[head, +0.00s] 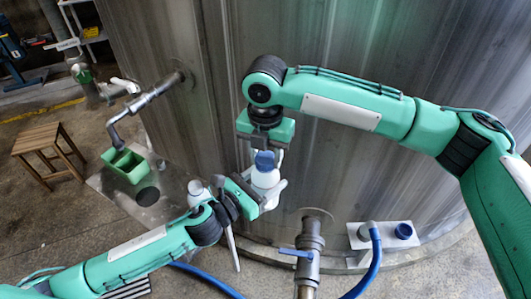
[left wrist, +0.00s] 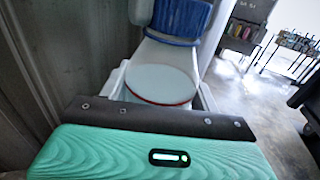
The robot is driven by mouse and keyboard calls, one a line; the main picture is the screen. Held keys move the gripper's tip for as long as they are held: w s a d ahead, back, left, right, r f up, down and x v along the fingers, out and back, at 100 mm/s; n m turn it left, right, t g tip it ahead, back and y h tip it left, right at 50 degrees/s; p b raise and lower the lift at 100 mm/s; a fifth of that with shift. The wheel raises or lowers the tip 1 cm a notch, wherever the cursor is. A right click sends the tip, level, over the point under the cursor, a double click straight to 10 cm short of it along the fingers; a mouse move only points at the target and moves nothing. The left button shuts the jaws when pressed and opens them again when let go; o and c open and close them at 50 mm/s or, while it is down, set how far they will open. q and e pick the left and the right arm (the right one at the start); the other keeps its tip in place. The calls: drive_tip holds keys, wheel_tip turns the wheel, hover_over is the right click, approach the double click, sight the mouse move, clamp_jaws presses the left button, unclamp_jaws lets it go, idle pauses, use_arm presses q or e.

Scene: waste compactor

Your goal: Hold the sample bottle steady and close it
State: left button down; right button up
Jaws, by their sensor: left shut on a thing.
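The sample bottle (head: 265,178) is white and stands about upright in front of the big metal tank. My left gripper (head: 268,196) is shut on its body from the left. In the left wrist view the white bottle (left wrist: 160,84) sits between the two pale fingers of that gripper (left wrist: 160,92). A blue ribbed cap (head: 264,160) is at the bottle's top; it also shows in the left wrist view (left wrist: 181,18). My right gripper (head: 265,150) points down from above, with its fingers beside the cap. Whether they press on it is unclear.
The curved metal tank (head: 350,165) is close behind both grippers. A pipe with a blue-handled valve (head: 308,255) is at the front. A white shelf (head: 410,243) with a blue cup (head: 403,231) is on the right. A green container (head: 126,165) and wooden stool (head: 45,142) are left.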

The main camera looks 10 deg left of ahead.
drive_tip(key=shift+c, duration=0.9)
drive_tip(key=m, duration=1.1)
drive_tip(key=shift+m, duration=0.4)
drive_tip(key=m, duration=0.4)
drive_tip(key=shift+m, duration=0.4)
drive_tip(key=m, duration=0.6)
drive_tip(key=o, duration=1.1)
